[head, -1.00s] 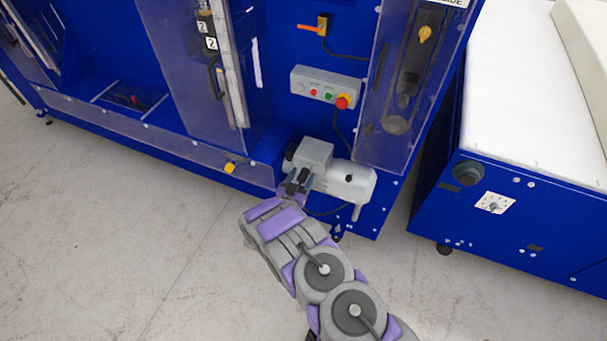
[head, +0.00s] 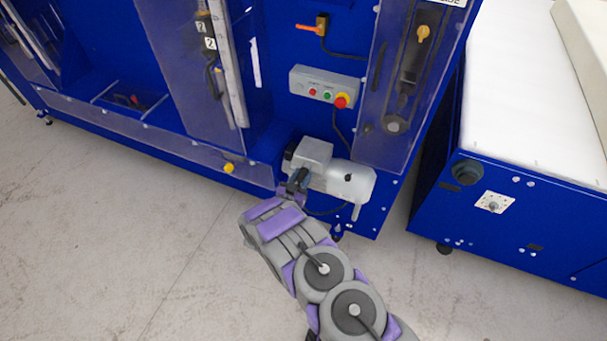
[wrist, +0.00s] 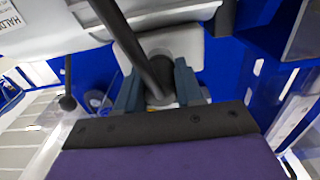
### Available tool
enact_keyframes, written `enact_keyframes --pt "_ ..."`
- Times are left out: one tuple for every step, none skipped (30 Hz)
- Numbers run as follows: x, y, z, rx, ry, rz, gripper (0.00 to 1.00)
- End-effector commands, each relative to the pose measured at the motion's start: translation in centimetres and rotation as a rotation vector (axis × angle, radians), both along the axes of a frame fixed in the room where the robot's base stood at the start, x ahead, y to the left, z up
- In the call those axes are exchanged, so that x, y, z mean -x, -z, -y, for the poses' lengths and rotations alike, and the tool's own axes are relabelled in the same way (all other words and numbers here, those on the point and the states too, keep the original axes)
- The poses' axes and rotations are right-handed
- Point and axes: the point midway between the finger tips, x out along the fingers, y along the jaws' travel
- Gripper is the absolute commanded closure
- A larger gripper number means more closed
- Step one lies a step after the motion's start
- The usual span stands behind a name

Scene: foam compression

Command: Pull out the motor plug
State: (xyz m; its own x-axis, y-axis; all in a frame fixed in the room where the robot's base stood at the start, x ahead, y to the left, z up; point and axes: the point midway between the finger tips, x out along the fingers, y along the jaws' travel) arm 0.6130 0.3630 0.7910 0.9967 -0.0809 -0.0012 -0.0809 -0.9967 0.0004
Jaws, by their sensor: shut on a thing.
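The grey motor (head: 345,181) with its box-shaped housing (head: 313,155) is mounted low on the blue machine. My gripper (head: 296,181) is at the front left of the motor, just below the housing. In the wrist view, my gripper's two blue-grey fingers (wrist: 157,88) are shut on the dark motor plug (wrist: 158,88). A thick black cable (wrist: 132,42) runs from the plug up to the top left. The light grey housing (wrist: 180,45) is right behind the plug. The plug's seat is hidden, so I cannot tell whether it is still in the housing.
Above the motor is a control box (head: 326,87) with a red-and-yellow stop button (head: 341,101). A clear guard (head: 400,95) stands to its right, and a blue unit with a white top (head: 530,110) is farther right. The grey floor (head: 120,240) at left is clear.

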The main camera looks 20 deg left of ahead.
Motion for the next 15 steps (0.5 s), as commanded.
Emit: enact_keyframes --pt "0.3 -0.1 -0.4 -0.001 -0.008 0.001 1.00" --pt "0.4 -0.1 -0.4 -0.001 -0.008 0.001 1.00" --pt "0.6 -0.1 -0.5 -0.001 -0.009 0.001 1.00" --pt "0.7 -0.1 -0.5 0.000 -0.009 0.001 1.00" --pt "0.8 -0.1 -0.5 0.000 -0.009 0.001 1.00" --pt "1.0 -0.1 -0.5 0.000 -0.008 0.001 1.00" --pt "1.1 -0.1 -0.5 0.000 -0.008 0.001 1.00" --pt "1.2 -0.1 -0.5 0.000 -0.008 0.001 1.00" --pt "1.3 -0.1 -0.5 0.000 -0.008 0.000 1.00" --pt "1.4 -0.1 -0.6 0.000 -0.008 0.000 1.00" --pt "1.5 -0.1 -0.6 0.000 -0.009 0.000 1.00" --pt "1.6 -0.1 -0.6 0.000 -0.009 0.000 1.00" --pt "1.7 -0.1 -0.6 0.000 -0.009 0.000 1.00" --pt "1.9 -0.1 -0.6 -0.001 -0.009 0.000 1.00" --pt "2.0 -0.1 -0.6 -0.001 -0.009 0.000 1.00"
